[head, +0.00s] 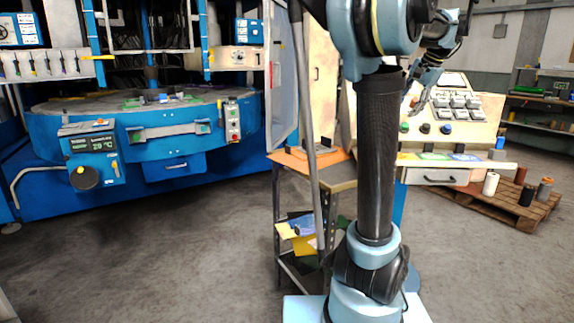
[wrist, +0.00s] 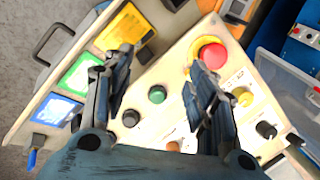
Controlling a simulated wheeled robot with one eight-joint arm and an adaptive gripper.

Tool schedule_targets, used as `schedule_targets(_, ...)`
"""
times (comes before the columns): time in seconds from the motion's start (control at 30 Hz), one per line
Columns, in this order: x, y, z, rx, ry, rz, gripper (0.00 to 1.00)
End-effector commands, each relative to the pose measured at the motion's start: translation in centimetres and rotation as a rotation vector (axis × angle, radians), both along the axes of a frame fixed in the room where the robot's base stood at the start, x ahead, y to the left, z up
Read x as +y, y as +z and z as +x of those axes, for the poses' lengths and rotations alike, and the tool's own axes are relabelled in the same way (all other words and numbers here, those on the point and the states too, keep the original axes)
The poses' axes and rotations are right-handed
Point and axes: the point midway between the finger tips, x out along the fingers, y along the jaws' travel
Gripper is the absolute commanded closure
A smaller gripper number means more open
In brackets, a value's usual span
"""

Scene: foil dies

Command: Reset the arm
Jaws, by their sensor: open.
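My gripper (head: 418,102) is raised at the upper right in the head view, in front of a cream control console (head: 455,118). In the wrist view my gripper (wrist: 160,85) is open and its two fingers are apart, with nothing between them. Beyond the fingers lies the console's panel, with a red mushroom button (wrist: 212,55), a green button (wrist: 157,94) and several black knobs. Whether the fingers touch the panel cannot be told. My arm stands upright across the right middle of the head view and hides part of the console.
A big blue machine with a round table (head: 160,105) stands at left. A small shelf cart (head: 315,170) with an orange top stands beside my arm. A wooden pallet (head: 510,205) with several spools lies at right. The grey floor (head: 150,245) at front left is clear.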

Motion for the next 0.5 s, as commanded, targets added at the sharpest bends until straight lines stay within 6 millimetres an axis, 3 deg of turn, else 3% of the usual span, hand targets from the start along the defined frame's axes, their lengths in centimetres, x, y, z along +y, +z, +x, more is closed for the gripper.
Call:
schedule_targets(0.03,2.4,-1.4,-0.9,0.009,0.048,-0.020,0.48)
schedule_targets(0.2,8.5,-6.1,-4.2,0.039,0.200,-0.092,0.48)
schedule_targets(0.5,16.8,-15.4,-11.8,0.080,0.470,-0.223,0.48)
